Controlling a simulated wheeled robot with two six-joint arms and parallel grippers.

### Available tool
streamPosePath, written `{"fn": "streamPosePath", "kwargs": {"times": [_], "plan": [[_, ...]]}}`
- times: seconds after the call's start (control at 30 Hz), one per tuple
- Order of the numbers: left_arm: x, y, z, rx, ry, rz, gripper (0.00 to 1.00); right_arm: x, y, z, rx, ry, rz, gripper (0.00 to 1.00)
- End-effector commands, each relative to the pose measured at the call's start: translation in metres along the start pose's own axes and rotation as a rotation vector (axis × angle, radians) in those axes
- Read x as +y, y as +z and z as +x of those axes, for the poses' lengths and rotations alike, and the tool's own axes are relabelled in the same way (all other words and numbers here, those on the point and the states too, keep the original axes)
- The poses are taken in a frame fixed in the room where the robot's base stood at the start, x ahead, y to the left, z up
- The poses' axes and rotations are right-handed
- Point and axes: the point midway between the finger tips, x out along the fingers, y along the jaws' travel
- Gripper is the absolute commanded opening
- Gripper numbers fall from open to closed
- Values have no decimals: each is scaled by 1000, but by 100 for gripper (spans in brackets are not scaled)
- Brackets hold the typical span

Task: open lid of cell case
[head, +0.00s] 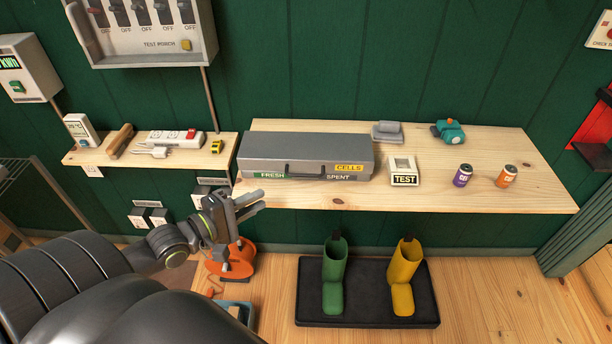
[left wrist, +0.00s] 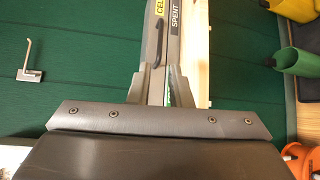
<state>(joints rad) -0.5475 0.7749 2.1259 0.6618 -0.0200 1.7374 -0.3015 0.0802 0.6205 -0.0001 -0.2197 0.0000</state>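The cell case (head: 300,150) is a long grey box on the wooden shelf, with its lid shut. Its front has a dark handle (head: 305,168), a yellow CELLS label, a green FRESH label and the word SPENT. My left gripper (head: 252,204) is low at the shelf's front edge, in front of the case's left end. In the left wrist view the fingers of the gripper (left wrist: 159,90) are apart, with the case (left wrist: 177,50) and its handle (left wrist: 158,52) showing beyond and between them. I cannot tell whether they touch it. My right gripper is out of view.
A TEST box (head: 404,178), a purple can (head: 462,175) and an orange can (head: 506,176) stand right of the case. A grey object (head: 387,131) and a teal one (head: 448,130) lie behind. Green (head: 335,278) and yellow boots (head: 404,280) stand below. Clear shelf lies at far right.

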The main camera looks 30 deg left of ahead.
Motion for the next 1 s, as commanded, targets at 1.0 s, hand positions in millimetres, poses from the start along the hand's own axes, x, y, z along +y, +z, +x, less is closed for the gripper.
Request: {"fn": "streamPosePath", "kwargs": {"times": [1.0], "plan": [[-2,-1,153,3,0,2,18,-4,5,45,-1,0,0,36]]}}
